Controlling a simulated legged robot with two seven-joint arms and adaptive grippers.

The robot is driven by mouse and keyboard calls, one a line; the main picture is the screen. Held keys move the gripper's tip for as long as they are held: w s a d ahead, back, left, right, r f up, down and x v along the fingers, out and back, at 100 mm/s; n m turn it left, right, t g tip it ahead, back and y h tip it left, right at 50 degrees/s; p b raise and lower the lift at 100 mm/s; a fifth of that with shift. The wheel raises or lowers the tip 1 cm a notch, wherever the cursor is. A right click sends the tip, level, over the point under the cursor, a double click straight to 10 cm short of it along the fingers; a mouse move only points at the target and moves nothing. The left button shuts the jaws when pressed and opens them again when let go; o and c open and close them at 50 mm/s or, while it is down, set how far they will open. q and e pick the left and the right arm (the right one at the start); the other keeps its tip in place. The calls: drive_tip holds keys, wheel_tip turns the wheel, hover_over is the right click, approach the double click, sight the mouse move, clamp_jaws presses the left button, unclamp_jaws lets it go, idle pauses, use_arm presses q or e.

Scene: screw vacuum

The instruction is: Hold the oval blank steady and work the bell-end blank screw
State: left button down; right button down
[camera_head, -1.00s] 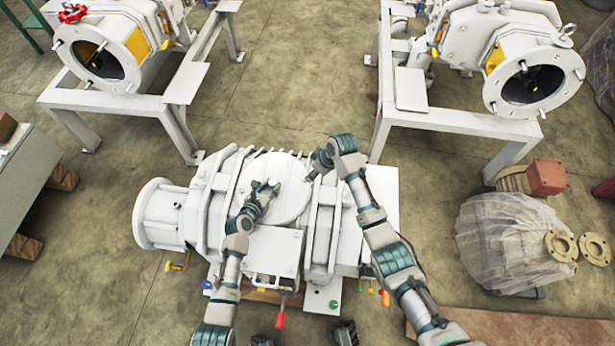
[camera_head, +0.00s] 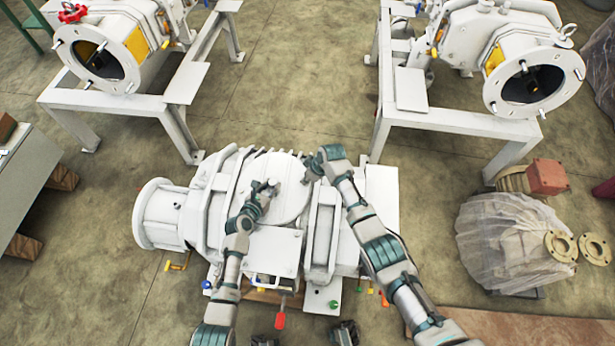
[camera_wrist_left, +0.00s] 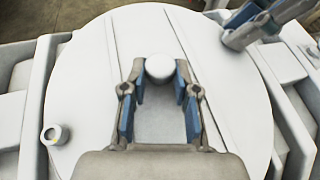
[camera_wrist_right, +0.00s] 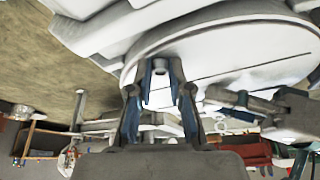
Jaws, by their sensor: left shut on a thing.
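The oval blank (camera_head: 291,207) is a flat white round-looking plate on top of the white pump; it also shows in the left wrist view (camera_wrist_left: 90,100). My left gripper (camera_head: 271,187) is over the plate. In the left wrist view its fingers (camera_wrist_left: 160,92) are shut on a short white round-topped knob (camera_wrist_left: 160,68) standing on the plate. My right gripper (camera_head: 310,174) is at the plate's far right edge. In the right wrist view its fingers (camera_wrist_right: 162,85) flank a small white cylinder (camera_wrist_right: 162,67), perhaps the bell-end blank screw. Whether they touch it is unclear.
Another small white knob (camera_wrist_left: 55,134) stands on the plate in the left wrist view. A white flanged cylinder (camera_head: 158,214) projects from the pump's left end. Two similar machines on white stands are behind, with bare floor (camera_head: 285,90) between. A wrapped item (camera_head: 510,245) lies right.

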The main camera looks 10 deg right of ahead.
idle(0.4)
drive_tip(key=m, duration=0.2)
drive_tip(key=m+t+h, duration=0.1)
drive_tip(key=m, duration=0.1)
drive_tip(key=shift+s+a, duration=0.15)
drive_tip(key=m, duration=0.1)
drive_tip(key=m+h, duration=0.1)
drive_tip(key=m, duration=0.1)
drive_tip(key=m+h, duration=0.1)
drive_tip(key=shift+s+a+m+t, duration=0.1)
drive_tip(key=shift+a+m+t, duration=0.15)
drive_tip(key=shift+m+t, duration=0.05)
drive_tip(key=m, duration=0.2)
drive_tip(key=m+h, duration=0.1)
drive_tip(key=m, duration=0.1)
drive_tip(key=shift+a+h, duration=0.2)
drive_tip(key=shift+h, duration=0.1)
drive_tip(key=shift+w+a+m+h, duration=0.15)
drive_tip(key=shift+m+h, duration=0.2)
drive_tip(key=shift+m, duration=0.7)
drive_tip(key=shift+w+a+m+h, duration=0.1)
drive_tip(key=shift+m+h, duration=0.25)
drive_tip(key=shift+m, duration=0.7)
drive_tip(key=c, duration=1.1)
unclamp_jaws()
drive_tip(key=shift+r, duration=0.15)
